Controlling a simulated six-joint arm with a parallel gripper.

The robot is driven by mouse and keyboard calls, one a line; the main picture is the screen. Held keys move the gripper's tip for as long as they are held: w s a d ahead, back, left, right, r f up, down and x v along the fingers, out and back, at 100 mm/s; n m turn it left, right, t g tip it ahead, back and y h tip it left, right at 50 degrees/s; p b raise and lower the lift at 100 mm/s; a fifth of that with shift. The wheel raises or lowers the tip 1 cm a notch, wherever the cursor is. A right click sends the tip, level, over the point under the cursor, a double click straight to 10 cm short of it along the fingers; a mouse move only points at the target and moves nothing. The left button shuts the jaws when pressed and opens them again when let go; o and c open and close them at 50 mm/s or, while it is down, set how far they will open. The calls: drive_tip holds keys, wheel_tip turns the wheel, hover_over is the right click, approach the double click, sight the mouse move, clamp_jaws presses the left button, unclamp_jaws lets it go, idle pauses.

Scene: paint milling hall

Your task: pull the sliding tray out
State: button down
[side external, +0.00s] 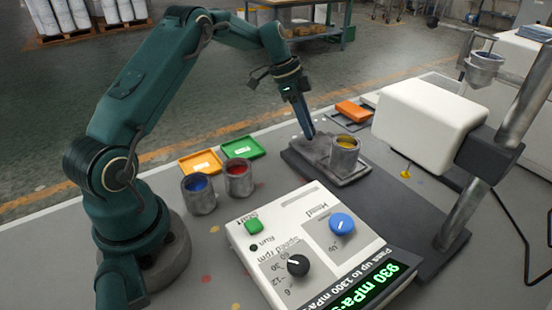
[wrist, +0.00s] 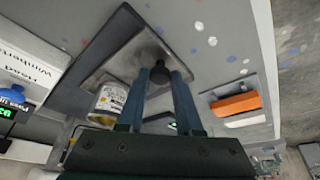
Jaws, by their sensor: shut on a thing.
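The sliding tray (side external: 318,166) is a grey, worn metal plate on the dark base of the mixing stand. A can of yellow paint (side external: 344,153) stands on it; the can also shows in the wrist view (wrist: 108,100). My gripper (side external: 310,135) reaches down to the tray's far left end. In the wrist view my two blue fingers (wrist: 159,76) are closed on a dark round knob (wrist: 158,50) on the tray (wrist: 122,58). The fingers hide part of the knob.
The white mixer head (side external: 425,115) overhangs right of the tray. Blue (side external: 199,195) and red (side external: 239,180) paint cans stand at left near orange and green trays (side external: 243,148). A control box (side external: 310,250) is in front. An orange block (side external: 353,111) lies behind.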

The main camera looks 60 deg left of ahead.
drive_tip(key=shift+a, duration=0.35)
drive_tip(key=c, duration=0.6)
unclamp_jaws()
drive_tip(key=shift+o, duration=0.2)
drive_tip(key=v, duration=0.5)
drive_tip(key=shift+r, duration=0.1)
drive_tip(key=shift+d, duration=0.15)
